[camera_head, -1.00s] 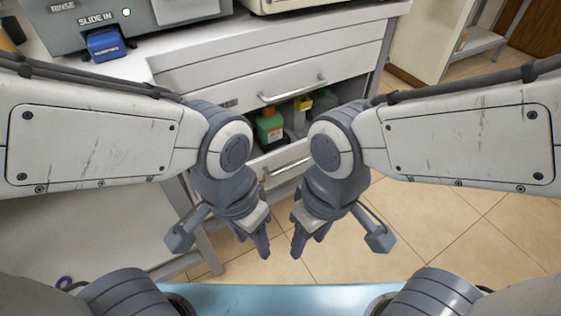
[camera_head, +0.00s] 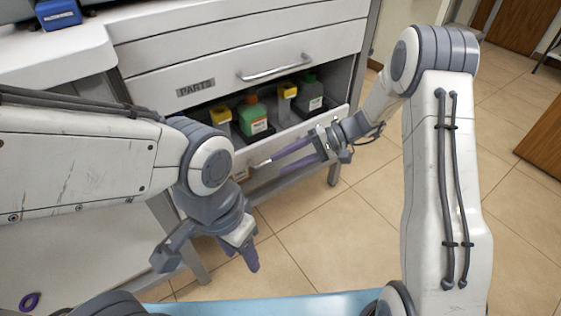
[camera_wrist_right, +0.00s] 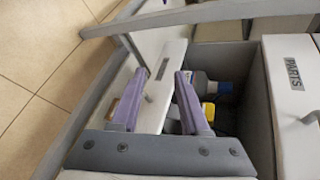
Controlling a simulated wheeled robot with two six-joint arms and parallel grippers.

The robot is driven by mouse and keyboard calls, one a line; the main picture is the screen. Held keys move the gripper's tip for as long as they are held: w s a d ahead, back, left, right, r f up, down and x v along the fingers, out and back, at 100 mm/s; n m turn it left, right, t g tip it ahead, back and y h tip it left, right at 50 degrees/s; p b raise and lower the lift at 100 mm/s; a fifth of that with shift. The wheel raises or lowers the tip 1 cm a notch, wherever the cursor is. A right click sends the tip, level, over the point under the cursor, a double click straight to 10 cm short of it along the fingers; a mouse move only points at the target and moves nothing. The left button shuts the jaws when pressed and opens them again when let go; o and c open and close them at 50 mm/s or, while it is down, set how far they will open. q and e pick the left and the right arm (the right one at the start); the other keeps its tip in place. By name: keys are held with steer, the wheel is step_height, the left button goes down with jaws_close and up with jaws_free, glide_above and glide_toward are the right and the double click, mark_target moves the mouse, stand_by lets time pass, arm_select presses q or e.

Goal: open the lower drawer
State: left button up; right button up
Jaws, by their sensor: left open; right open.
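The lower drawer's white front panel (camera_head: 336,119) stands out from the cabinet below the drawer labelled PARTS, and bottles show inside. My right gripper (camera_head: 280,158) is open at this front, its purple fingers pointing left along it. In the right wrist view, the drawer front (camera_wrist_right: 163,75) shows between the two spread fingers (camera_wrist_right: 155,100); I cannot tell whether they touch it. The drawer's handle is mostly hidden by my right fingers and left arm. My left gripper (camera_head: 240,254) is open, pointing down over the floor in front of the cabinet, apart from the drawer.
The closed upper drawer (camera_head: 220,75) has a metal handle (camera_head: 275,69) above the opening. A white desk (camera_head: 70,240) is at left. Tiled floor (camera_head: 340,230) is clear at right.

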steer(key=w+d+f+m+t+y+b, duration=0.2)
steer(key=w+d+f+m+t+y, duration=0.1)
steer(key=w+d+f+t, duration=0.45)
steer(key=shift+g, duration=0.85)
steer(key=b+x, duration=0.1)
steer(key=x, duration=0.1)
steer(key=b+x, duration=0.1)
steer(key=x, duration=0.2)
steer(key=w+b+x, duration=0.1)
steer(key=x, duration=0.1)
steer(key=shift+a+f, duration=0.1)
steer(key=shift+a, duration=0.1)
steer(key=shift+w+a, duration=0.15)
steer(key=shift+a, duration=0.3)
arm_select(q)
step_height(320, 180, down, 6)
arm_select(e)
jaws_close()
